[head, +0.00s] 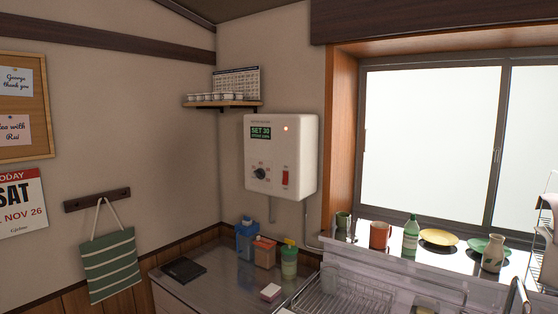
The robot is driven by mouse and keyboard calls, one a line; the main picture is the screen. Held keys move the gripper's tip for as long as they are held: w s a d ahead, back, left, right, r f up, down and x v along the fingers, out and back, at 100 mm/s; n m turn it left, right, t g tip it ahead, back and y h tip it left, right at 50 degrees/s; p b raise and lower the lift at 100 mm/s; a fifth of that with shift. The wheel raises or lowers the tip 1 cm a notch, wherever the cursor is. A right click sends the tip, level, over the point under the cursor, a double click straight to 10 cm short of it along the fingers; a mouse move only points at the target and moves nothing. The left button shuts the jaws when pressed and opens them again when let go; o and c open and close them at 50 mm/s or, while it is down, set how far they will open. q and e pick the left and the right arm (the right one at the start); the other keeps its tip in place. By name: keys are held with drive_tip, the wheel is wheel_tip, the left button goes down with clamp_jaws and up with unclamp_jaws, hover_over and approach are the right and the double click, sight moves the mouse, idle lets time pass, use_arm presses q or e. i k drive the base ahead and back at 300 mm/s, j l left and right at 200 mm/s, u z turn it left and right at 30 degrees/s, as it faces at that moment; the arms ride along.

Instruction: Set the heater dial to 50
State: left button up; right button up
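The white heater (280,154) is mounted on the wall near the corner, left of the window. Its small green display (261,133) reads SET 30, with a smaller line below too small to read with certainty. A black round dial (260,174) sits at the lower left of its front. A red switch (285,176) is to the right of the dial. A small orange light glows at the upper right of the front. Neither of my grippers is in view, and nothing touches the dial.
Below the heater is a metal counter (222,270) with several bottles and containers standing on it. A wire dish rack (345,292) is at the lower middle. Cups, plates and a vase line the window sill. A small shelf (222,104) hangs left of the heater. The space before the heater is clear.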

sight(260, 173)
drive_tip(key=i+j, duration=0.95)
drive_tip(key=j, duration=0.2)
